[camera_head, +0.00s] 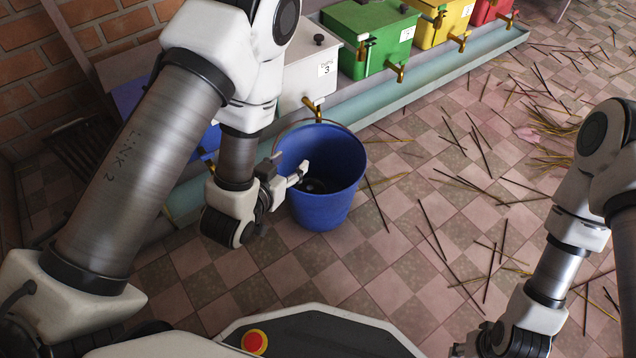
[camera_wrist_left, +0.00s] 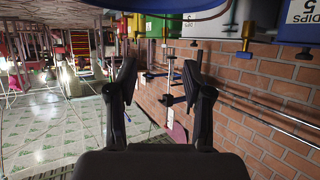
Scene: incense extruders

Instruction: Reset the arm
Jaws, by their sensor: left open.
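My left arm comes in from the left in the head view. Its gripper (camera_head: 298,174) is beside the blue bucket (camera_head: 335,190), in front of the bucket's left side; I cannot tell whether they touch. In the left wrist view the two dark fingers (camera_wrist_left: 158,82) stand apart with nothing between them. My right arm hangs at the right of the head view. Its gripper (camera_head: 464,346) is low at the bottom edge and partly cut off, so its jaws are unclear.
White (camera_head: 308,78), green (camera_head: 372,36), yellow (camera_head: 440,18) and red boxes with brass taps stand along a pale trough (camera_head: 440,66). Incense sticks lie scattered on the tiled floor at right. A brick wall (camera_head: 35,60) stands at left. Floor before the bucket is mostly clear.

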